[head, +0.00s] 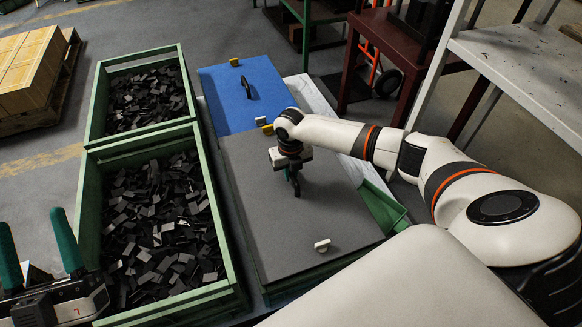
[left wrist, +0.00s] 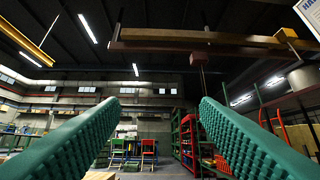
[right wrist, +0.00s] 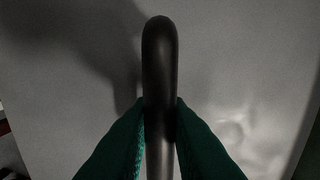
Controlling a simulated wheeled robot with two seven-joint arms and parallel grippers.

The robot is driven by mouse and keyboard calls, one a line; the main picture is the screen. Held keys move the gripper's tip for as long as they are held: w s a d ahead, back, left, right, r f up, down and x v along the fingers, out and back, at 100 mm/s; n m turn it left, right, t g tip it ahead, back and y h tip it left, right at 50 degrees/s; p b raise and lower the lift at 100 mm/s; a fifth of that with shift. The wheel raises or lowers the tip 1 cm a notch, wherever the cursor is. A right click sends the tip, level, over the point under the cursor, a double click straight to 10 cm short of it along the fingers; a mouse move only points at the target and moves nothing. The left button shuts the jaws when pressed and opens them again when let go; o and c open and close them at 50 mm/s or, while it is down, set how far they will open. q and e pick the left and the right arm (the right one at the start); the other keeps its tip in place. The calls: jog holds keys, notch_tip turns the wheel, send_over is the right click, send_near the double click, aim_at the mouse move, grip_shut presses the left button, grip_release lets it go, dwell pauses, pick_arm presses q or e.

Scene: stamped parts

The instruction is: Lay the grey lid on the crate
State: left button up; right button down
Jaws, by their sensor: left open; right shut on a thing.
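The grey lid (head: 270,228) is a flat dark-grey panel, roughly level, over a green crate (head: 385,207) whose wall shows past the lid's right edge. I cannot tell whether the lid touches the rim all round. My right gripper (head: 294,182) is over the lid's middle. In the right wrist view its green fingers (right wrist: 160,108) are shut on the lid's dark rounded handle (right wrist: 159,55), with the grey surface behind. My left gripper (head: 32,222) is open and empty at the lower left; the left wrist view shows its fingers (left wrist: 158,105) wide apart. The crate's inside is hidden.
Two open green bins (head: 222,225) of dark stamped parts stand left of the lid. A blue lid (head: 228,98) with a black handle lies behind it. Small clips (head: 322,245) sit on the lids. A grey shelf (head: 530,75) stands at the right.

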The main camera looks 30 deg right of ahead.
pick_arm(q)
jog(key=shift+r, duration=0.1)
pick_arm(e)
jog(key=shift+f, duration=0.2)
pick_arm(q)
jog(key=shift+s+r+t+h, duration=0.4)
jog(key=shift+s+r+t, duration=0.3)
jog(key=shift+r, duration=0.05)
pick_arm(e)
jog(key=shift+f, duration=0.15)
pick_arm(q)
jog(key=shift+s+a+r+t+b, duration=0.1)
jog(key=shift+s+r+t+b, duration=0.2)
jog(key=shift+s+t+b, duration=0.2)
pick_arm(e)
jog(key=shift+f, duration=0.3)
